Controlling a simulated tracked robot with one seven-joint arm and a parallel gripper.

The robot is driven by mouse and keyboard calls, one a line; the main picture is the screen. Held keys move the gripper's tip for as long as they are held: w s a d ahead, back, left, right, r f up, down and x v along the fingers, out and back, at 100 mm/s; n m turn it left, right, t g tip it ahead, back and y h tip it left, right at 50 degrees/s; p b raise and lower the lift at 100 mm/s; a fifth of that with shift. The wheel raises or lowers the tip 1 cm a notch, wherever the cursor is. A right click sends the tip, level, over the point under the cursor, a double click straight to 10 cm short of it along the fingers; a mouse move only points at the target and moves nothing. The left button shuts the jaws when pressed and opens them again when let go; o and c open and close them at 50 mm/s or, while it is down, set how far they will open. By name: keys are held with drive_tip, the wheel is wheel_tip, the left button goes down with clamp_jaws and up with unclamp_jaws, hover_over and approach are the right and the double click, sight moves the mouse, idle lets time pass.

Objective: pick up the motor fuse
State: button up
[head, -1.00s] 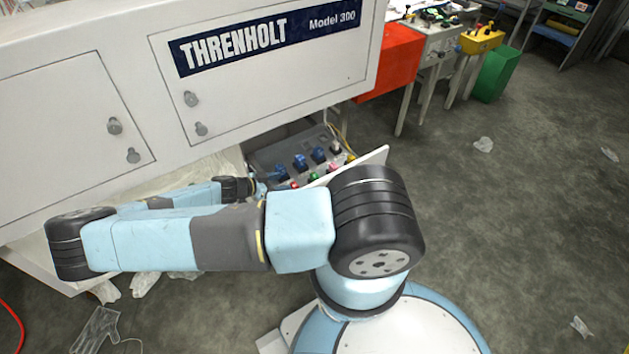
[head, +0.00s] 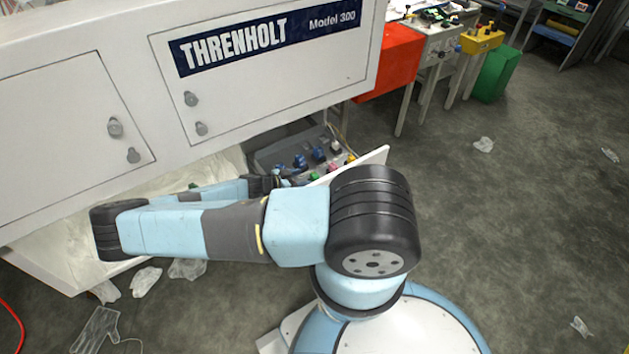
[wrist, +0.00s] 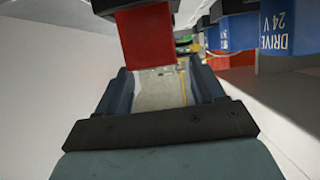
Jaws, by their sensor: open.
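No label reading motor fuse can be read in either view, so I cannot tell which piece it is. In the wrist view a red block (wrist: 148,38) with a dark top hangs in front of and above my gripper (wrist: 160,76). A blue block (wrist: 275,32) marked DRIVE 24 V is at the upper right, with another blue block (wrist: 235,33) beside it. My gripper's fingers are apart, with nothing seen held between them. In the head view the grey panel (head: 268,157) carries blue, red, pink and white pieces. My gripper is mostly hidden there, close to the panel's left end.
The white Threnholt cabinet (head: 125,75) overhangs the panel. A white board (head: 372,163) stands at the panel's near right side. Crumpled clear plastic (head: 187,268) lies on the floor below the arm. Open floor (head: 520,220) is on the right.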

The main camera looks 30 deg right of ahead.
sight(314, 175)
drive_tip(key=x, duration=0.4)
drive_tip(key=shift+d, duration=0.35)
drive_tip(key=c, duration=1.1)
drive_tip(key=shift+c, duration=0.2)
drive_tip(key=shift+r, duration=0.2)
